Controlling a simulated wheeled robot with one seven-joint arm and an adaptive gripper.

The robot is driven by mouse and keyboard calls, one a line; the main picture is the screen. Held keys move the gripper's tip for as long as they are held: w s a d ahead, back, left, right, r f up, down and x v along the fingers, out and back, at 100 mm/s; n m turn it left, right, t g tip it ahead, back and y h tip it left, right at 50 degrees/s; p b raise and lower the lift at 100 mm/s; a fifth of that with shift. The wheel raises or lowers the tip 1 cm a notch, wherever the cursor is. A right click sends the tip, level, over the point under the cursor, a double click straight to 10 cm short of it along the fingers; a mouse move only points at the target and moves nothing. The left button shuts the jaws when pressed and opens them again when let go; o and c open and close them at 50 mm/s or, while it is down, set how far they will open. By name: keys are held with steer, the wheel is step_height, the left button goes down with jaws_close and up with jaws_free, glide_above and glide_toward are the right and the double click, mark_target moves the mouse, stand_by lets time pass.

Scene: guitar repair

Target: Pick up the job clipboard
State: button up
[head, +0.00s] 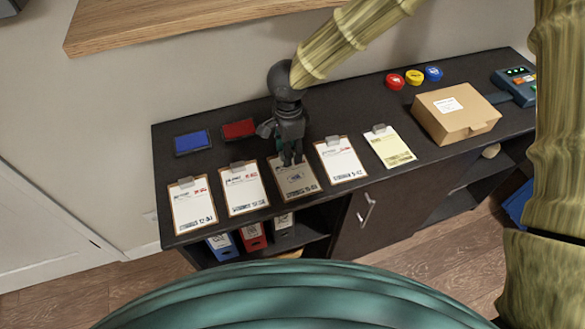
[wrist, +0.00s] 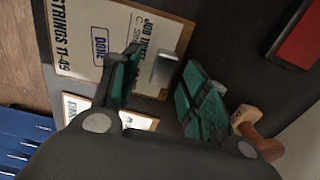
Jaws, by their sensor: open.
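The job clipboard (head: 298,186) lies flat on the dark counter, in the middle of a row of clipboards. Its sheet looks greyish tan in the head view. In the wrist view the clipboard (wrist: 100,38) reads "JOB TICKET" and "STRINGS 11-49", with a blue "DONE" mark. My gripper (head: 291,158) points down over its clip end. In the wrist view my gripper (wrist: 158,82) is open, with the metal clip (wrist: 163,68) showing between its green-padded fingers. I cannot tell whether the fingers touch the board. My gripper hides part of the top edge.
Clipboards with white sheets (head: 243,188) (head: 341,160) lie close on both sides. Behind are a blue pad (head: 192,141) and a red pad (head: 239,129). A wooden-handled item (wrist: 256,133) is beside the fingers. A cardboard box (head: 455,113) stands at right.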

steer(key=shift+w+f, duration=0.1)
steer(key=shift+f, duration=0.05)
steer(key=shift+c, duration=0.2)
jaws_close()
